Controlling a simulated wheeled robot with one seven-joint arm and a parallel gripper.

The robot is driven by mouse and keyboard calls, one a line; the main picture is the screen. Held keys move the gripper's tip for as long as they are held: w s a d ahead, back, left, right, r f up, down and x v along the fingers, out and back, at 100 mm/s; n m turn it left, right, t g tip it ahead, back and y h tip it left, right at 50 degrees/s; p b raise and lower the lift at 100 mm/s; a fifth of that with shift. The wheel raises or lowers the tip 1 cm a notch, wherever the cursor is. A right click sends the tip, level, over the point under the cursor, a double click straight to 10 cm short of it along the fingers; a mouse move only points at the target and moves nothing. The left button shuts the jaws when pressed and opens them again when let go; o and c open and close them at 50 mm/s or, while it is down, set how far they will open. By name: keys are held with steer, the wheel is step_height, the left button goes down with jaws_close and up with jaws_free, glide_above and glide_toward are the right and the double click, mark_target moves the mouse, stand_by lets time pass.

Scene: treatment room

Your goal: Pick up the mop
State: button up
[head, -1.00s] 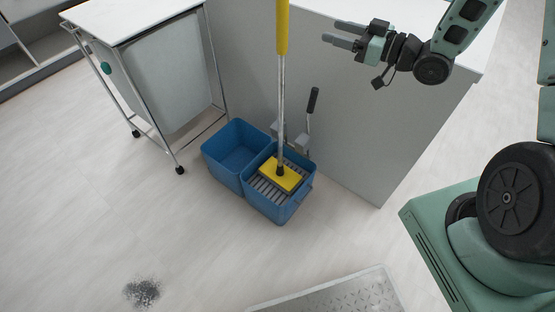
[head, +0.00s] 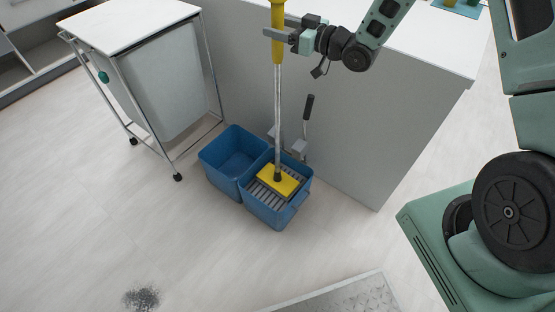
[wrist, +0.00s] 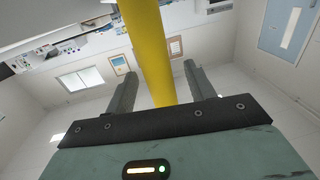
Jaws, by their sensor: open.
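The mop stands upright with its yellow head (head: 278,183) in the right compartment of the blue double bucket (head: 268,209). Its grey pole rises to a yellow grip (head: 278,55). My gripper (head: 272,43) is at the yellow grip, coming from the right. In the wrist view, the yellow handle (wrist: 147,45) passes between the two open fingers (wrist: 157,82). The fingers stand apart on either side of it, with a gap visible on both sides.
A white-topped cart (head: 125,25) on casters stands left of the bucket. A grey counter (head: 350,130) is behind the bucket. A dark dirt patch (head: 141,298) lies on the floor, and a metal plate (head: 350,297) is at the bottom.

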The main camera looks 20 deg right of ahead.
steer(key=shift+x, duration=1.6)
jaws_close()
